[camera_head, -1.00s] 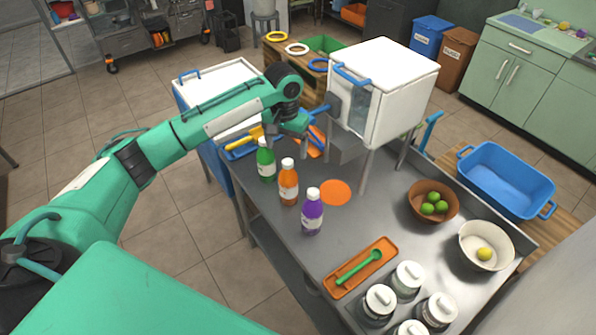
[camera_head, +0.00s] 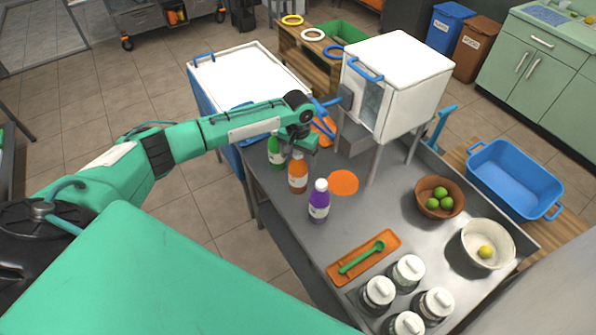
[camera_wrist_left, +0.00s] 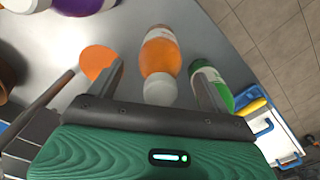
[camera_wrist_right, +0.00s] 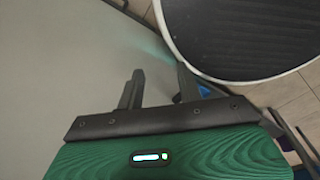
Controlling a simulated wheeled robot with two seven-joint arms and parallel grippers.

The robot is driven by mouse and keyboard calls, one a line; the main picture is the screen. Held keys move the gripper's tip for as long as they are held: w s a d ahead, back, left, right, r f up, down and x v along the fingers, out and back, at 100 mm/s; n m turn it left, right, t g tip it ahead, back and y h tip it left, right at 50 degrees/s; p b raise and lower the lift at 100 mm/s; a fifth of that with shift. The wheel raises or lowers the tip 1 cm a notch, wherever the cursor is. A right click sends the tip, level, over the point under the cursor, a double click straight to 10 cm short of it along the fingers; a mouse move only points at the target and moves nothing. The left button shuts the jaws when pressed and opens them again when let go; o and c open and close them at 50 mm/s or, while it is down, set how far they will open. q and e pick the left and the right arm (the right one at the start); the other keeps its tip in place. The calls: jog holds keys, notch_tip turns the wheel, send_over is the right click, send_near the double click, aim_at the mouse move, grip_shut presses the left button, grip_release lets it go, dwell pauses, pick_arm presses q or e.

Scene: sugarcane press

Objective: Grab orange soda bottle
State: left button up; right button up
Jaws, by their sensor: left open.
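The orange soda bottle (camera_head: 298,178) stands upright on the metal table between the green bottle (camera_head: 276,152) and the purple bottle (camera_head: 318,205). My left gripper (camera_head: 308,148) is just above and behind it, near its white cap. In the left wrist view the orange bottle (camera_wrist_left: 160,58) lies between the two open fingers (camera_wrist_left: 160,85), its cap close to the palm. The green bottle (camera_wrist_left: 212,80) is just outside one finger. The purple bottle (camera_wrist_left: 85,5) is farther off. My right gripper (camera_wrist_right: 155,90) shows only in the right wrist view, with its fingers apart and nothing between them.
A flat orange disc (camera_head: 343,183) lies beside the bottles. The white press box (camera_head: 402,80) stands behind. An orange tray (camera_head: 363,257) with a green spoon, several jars (camera_head: 407,272), a brown bowl (camera_head: 425,207) and a white bowl (camera_head: 468,252) occupy the right side.

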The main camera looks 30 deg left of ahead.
pick_arm(q)
notch_tip(320, 180, down, 2)
jog(key=shift+f, duration=0.25)
grip_shut()
pick_arm(e)
jog(key=shift+s+a+r, duration=0.2)
jog(key=shift+s+r, duration=0.3)
jog(key=shift+s, duration=0.25)
pick_arm(q)
jog(key=shift+r, duration=0.1)
